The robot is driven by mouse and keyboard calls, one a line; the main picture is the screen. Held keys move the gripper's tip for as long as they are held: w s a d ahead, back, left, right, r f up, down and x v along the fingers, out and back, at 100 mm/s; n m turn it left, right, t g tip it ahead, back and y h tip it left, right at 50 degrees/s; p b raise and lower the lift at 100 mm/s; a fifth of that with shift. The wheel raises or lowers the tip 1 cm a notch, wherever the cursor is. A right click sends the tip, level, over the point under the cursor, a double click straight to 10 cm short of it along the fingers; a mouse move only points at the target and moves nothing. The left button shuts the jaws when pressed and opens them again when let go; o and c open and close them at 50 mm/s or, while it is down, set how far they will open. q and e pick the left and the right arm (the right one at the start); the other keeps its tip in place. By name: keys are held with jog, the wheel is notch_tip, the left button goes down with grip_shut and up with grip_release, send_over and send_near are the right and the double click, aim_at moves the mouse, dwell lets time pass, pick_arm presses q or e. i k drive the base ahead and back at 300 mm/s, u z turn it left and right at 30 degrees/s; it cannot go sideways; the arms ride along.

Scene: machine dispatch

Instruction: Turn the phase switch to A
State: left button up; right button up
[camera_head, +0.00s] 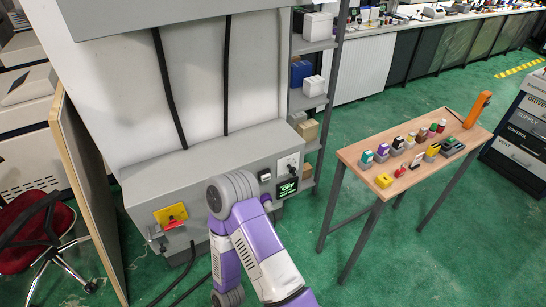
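A grey machine cabinet (135,190) stands at the left. Its front panel carries a yellow plate with a red handle (171,214) on the left. On the right are a small black-and-white fitting (265,175), a pale plate with dark parts (287,164) and a dark display with green writing (287,188). I cannot read any phase letters, nor tell for certain which fitting is the phase switch. One of my purple and grey arms bends in front of the panel's middle and hides part of it. Neither gripper's fingers can be made out.
A wooden table (360,150) at the right holds several small coloured parts and an orange upright device (477,109). A shelf rack (318,90) with boxes stands beside the cabinet. A red chair (30,240) and a board (85,190) stand left. Green floor is open between cabinet and table.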

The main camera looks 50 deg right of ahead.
aim_at(292, 171)
jog(key=z, duration=0.9)
jog(key=i, duration=1.05)
jog(key=z, duration=1.15)
